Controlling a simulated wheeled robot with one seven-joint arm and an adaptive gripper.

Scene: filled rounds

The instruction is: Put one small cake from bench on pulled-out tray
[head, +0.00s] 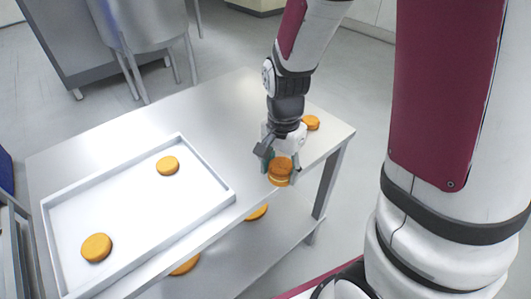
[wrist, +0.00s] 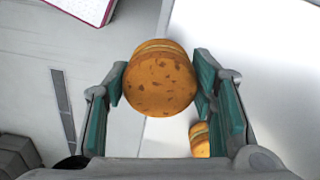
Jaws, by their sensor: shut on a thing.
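My gripper (head: 281,165) is shut on a small round orange-brown cake (head: 280,173) with a pale filling band. In the wrist view this cake (wrist: 160,82) sits between the two green-padded fingers (wrist: 160,85). In the head view it is by the bench's front edge, right of the white tray (head: 228,196); its height over the bench is hard to tell. The rimmed tray lies over the bench top (head: 235,110) and holds one cake (head: 167,165) at its back and another (head: 96,247) at its front left. A further cake (head: 311,122) is on the bench behind my gripper.
Two more cakes (head: 256,212) (head: 185,265) show partly under the bench top's front edge, seemingly on the lower shelf (head: 255,250). Metal framing (head: 20,255) stands at the left edge. The tray's middle is clear.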

